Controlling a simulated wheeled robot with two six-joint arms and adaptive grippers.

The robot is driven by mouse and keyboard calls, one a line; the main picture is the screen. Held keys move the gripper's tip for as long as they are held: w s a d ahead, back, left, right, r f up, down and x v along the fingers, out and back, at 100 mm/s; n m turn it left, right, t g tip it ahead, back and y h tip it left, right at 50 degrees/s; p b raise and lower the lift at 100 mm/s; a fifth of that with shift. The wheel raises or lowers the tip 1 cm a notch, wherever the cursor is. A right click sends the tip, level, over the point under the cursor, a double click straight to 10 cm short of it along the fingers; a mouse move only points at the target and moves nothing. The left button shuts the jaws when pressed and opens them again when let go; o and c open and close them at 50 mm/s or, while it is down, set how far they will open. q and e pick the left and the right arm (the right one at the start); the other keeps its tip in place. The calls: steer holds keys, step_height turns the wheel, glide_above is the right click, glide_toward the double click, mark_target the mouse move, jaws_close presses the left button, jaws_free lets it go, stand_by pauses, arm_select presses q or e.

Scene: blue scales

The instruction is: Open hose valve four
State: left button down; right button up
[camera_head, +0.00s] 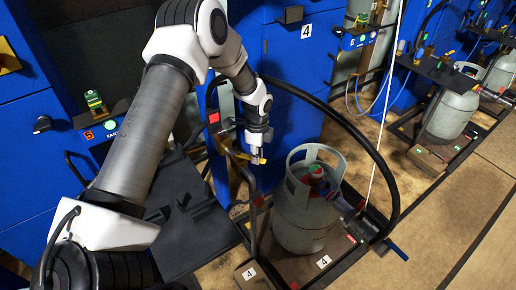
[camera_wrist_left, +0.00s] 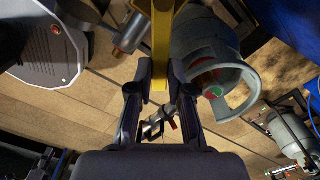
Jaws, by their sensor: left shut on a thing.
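My left gripper (camera_head: 257,154) points down beside the grey gas cylinder (camera_head: 296,222), to its upper left. It is shut on a yellow lever (camera_head: 249,158), the likely hose valve handle. In the left wrist view the yellow lever (camera_wrist_left: 161,45) runs between the two fingers of my left gripper (camera_wrist_left: 160,80). The valve body is mostly hidden by the gripper, so I cannot tell how far the lever is turned. The cylinder (camera_wrist_left: 190,45) also shows there, right of the fingers. My right gripper is not in view.
A black hose (camera_head: 387,165) arches over the cylinder to a metal connector (camera_head: 346,207) at its valve. The scale platform has number 4 labels (camera_head: 323,262); a blue cabinet (camera_head: 283,55) behind also has one (camera_head: 307,31). Another cylinder (camera_head: 449,115) stands right. Brown floor (camera_head: 430,225) is open at right.

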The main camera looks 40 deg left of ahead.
arm_select(q)
steer(key=shift+s+m+p, duration=0.3)
steer(key=shift+s+m, duration=0.4)
steer(key=shift+m, duration=0.5)
steer(key=shift+s+m+p, duration=0.35)
steer(key=shift+s+m, duration=0.3)
steer(key=shift+m, duration=0.55)
steer(key=shift+s+m+p, duration=0.3)
steer(key=shift+s+m, duration=0.4)
steer(key=shift+m, duration=0.5)
steer(key=c, duration=1.1)
jaws_free()
step_height(320, 180, up, 12)
steer(key=shift+f, duration=0.1)
